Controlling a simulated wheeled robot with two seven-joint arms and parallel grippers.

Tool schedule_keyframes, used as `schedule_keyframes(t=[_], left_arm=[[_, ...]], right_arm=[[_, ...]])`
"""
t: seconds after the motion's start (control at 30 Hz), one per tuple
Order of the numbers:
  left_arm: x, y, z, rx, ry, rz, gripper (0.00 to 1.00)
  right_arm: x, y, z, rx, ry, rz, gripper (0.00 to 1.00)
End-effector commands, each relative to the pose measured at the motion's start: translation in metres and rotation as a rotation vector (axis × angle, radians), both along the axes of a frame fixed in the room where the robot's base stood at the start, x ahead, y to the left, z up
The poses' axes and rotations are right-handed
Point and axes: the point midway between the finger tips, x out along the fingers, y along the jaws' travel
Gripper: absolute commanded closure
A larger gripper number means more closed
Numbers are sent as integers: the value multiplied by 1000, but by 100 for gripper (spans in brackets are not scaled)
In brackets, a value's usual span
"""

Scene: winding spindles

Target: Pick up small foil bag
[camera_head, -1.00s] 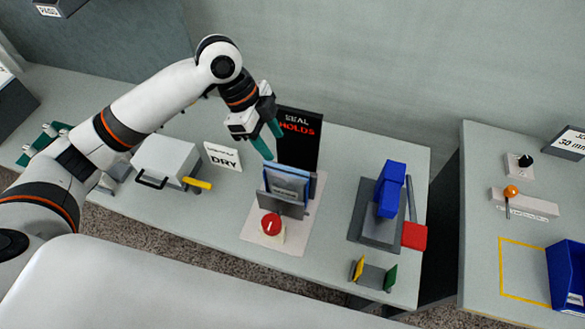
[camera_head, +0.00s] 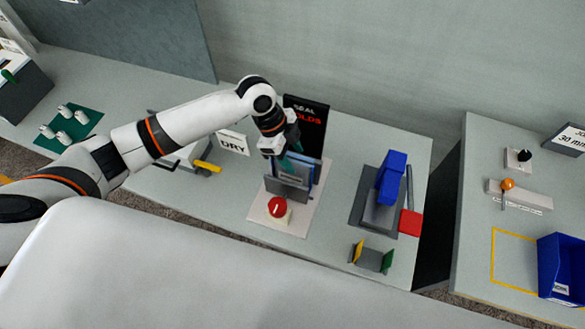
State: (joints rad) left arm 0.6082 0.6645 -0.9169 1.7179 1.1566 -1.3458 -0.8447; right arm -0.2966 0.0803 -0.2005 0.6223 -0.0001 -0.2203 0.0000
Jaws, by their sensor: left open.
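The small foil bag (camera_head: 290,173) stands upright in a grey holder (camera_head: 287,190) on a pale plate, in front of the black sign. It looks silvery with blue edges, and its upper part is partly hidden by my gripper. My left gripper (camera_head: 285,160) has green fingers and points down at the bag's top edge. It is open. I cannot tell whether its fingers touch the bag. My right gripper is not in view.
A red button (camera_head: 277,208) stands just in front of the holder. The black sign (camera_head: 307,122) rises behind it. A blue device (camera_head: 391,178) stands to the right, with a small yellow-and-green stand (camera_head: 371,258) below. A "DRY" sign (camera_head: 233,143) is at the left.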

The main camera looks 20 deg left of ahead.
Motion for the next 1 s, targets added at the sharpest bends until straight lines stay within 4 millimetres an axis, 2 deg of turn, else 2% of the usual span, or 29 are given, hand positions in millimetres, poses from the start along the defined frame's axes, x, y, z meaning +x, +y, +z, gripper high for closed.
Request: schedule_keyframes(t=[1.0], left_arm=[[0, -2, -9, 0, 0, 0, 51]], right_arm=[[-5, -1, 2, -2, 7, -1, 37]])
